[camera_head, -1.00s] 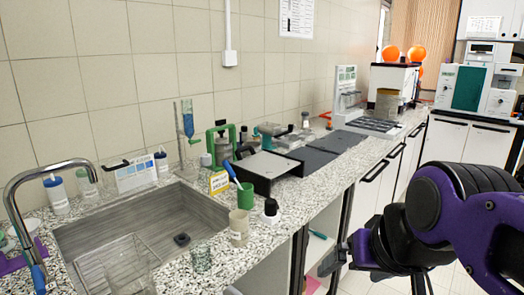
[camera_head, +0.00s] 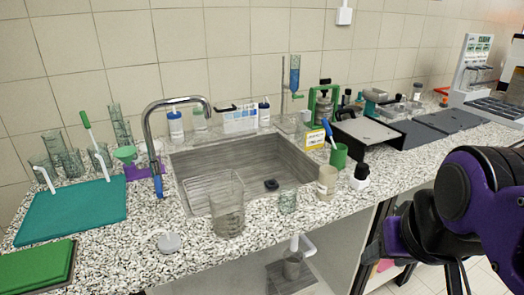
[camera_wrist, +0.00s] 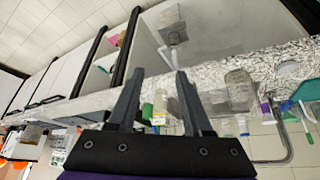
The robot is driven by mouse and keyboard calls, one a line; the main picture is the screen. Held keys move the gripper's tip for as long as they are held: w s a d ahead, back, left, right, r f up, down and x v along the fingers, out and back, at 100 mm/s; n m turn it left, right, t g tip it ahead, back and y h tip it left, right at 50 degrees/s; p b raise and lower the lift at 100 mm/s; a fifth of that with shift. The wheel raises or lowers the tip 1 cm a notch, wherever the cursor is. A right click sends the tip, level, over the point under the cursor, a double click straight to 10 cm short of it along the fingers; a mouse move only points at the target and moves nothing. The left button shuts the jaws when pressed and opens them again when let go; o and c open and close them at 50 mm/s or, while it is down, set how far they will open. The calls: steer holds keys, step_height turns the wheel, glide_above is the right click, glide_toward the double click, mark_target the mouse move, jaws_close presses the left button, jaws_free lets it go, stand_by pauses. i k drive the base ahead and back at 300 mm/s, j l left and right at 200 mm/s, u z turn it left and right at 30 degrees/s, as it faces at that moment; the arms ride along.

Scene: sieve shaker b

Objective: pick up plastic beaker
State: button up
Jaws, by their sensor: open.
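Which vessel is the plastic beaker is not certain. A large clear beaker (camera_head: 227,208) stands upright on the counter at the sink's front edge, and it shows in the wrist view (camera_wrist: 240,92). In the head view my arm is at the right, in front of the counter.
The sink (camera_head: 200,160) has a curved tap (camera_head: 150,125) at its left. A green cup (camera_head: 339,156) and a black-capped bottle (camera_head: 361,176) stand near the cream cup. A teal mat (camera_head: 75,212) and glassware lie left. An open compartment is below the counter.

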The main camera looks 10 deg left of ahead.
mark_target(227, 198)
steer(key=u, duration=1.05)
